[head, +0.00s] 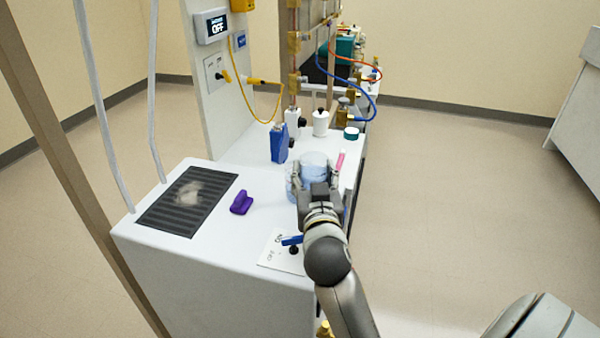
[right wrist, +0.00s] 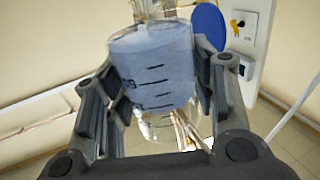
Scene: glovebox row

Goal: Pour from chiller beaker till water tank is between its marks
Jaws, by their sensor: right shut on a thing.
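My right gripper (head: 318,180) is shut on a clear beaker (head: 314,159) of pale blue liquid at the bench's right side. In the right wrist view the beaker (right wrist: 155,68) sits between the fingers of my right gripper (right wrist: 160,95), with dark graduation marks on its wall. It looks close to upright there. Another clear, bluish glass edge (head: 292,186) shows just left of the gripper in the head view; the gripper partly hides it. I cannot tell whether it is the water tank, and no tank level marks can be read. My left gripper is not in view.
On the white bench stand a blue bottle (head: 279,143), a purple item (head: 241,203), a pink-tipped stick (head: 340,161) and a dark grille (head: 187,201). A switch plate (head: 277,262) with a blue lever lies near the front. White stoppered bottles and hoses stand behind.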

